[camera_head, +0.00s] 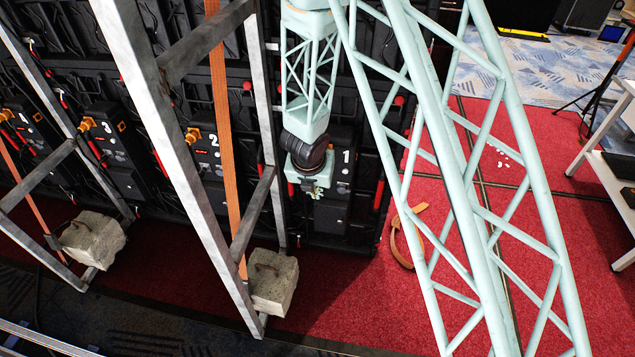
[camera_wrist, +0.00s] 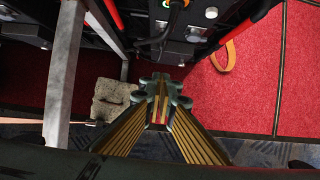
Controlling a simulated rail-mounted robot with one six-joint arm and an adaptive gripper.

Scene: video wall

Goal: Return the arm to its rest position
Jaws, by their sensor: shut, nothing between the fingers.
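My gripper (camera_wrist: 159,98) shows in the wrist view, its two ribbed brass-coloured fingers converging at dark tips. It is shut and empty. In the head view my pale green lattice arm reaches from the right foreground up past the top edge. Another lattice section hangs down at the top middle, ending in a dark wrist joint in front of the panel marked 1 (camera_head: 346,156). The fingers cannot be made out there.
The black video wall's back has cables and numbered boxes. Grey metal braces (camera_head: 165,110) stand before it, with concrete weights (camera_head: 273,281) at their feet. An orange strap loop (camera_head: 398,243) lies on the red carpet (camera_head: 590,280). A white table (camera_head: 607,125) stands at right.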

